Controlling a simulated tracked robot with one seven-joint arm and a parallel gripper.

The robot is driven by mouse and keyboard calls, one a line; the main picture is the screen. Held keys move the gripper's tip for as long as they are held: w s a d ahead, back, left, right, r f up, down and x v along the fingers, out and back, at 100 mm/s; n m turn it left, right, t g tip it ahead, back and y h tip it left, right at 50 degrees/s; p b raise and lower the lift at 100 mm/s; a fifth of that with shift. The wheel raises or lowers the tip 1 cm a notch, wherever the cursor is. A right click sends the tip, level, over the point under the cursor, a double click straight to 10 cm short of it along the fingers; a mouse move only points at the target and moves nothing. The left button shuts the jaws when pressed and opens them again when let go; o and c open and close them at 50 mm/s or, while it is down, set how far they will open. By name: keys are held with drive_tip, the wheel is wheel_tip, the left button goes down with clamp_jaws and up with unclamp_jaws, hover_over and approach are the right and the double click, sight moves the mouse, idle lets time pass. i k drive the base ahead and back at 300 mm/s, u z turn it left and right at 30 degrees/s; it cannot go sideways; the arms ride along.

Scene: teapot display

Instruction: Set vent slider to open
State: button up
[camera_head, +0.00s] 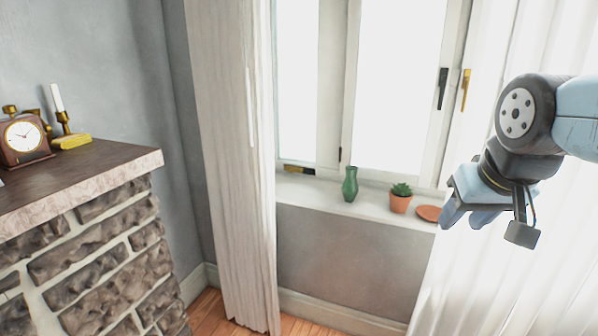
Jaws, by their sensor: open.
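My gripper (466,216) hangs at the right, fingers pointing down and open, with nothing seen between them. It shows in front of the white curtain, just right of the window sill's end in the picture. I cannot clearly make out a vent slider. The window (345,85) has a black handle (442,88) and a brass handle (465,90), both upright.
On the sill (318,191) stand a green vase (350,185), a potted succulent (400,202) and a terracotta saucer (428,213). A white curtain (232,150) hangs left. A stone fireplace (95,260) bears a clock (24,138) and a candle holder (66,125).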

sight(290, 169)
drive_tip(key=u, duration=0.1)
drive_tip(key=i, duration=0.9)
